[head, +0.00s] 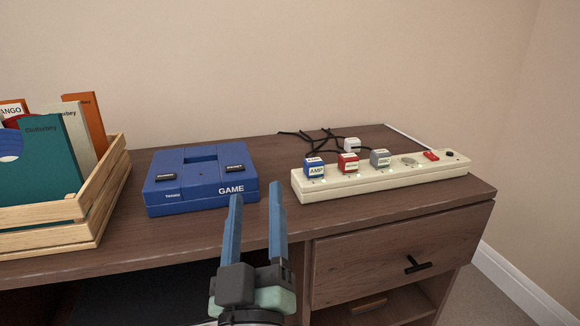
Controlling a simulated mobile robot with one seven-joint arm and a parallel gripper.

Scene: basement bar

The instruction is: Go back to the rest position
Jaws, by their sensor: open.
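My gripper (256,192) is at the lower middle of the head view, with its two blue fingers pointing up and apart. It is open, and nothing shows between the fingers. The fingertips appear in front of the dark wooden desk (285,222), near the right front corner of a blue game console (201,198). I cannot tell how far they are from the console or the desk edge.
A cream power strip (380,182) with several plugs stands right of the console. A loose white plug (352,144) lies behind it. A wooden crate (117,182) of record sleeves stands at left. A closed drawer (400,256) is at lower right.

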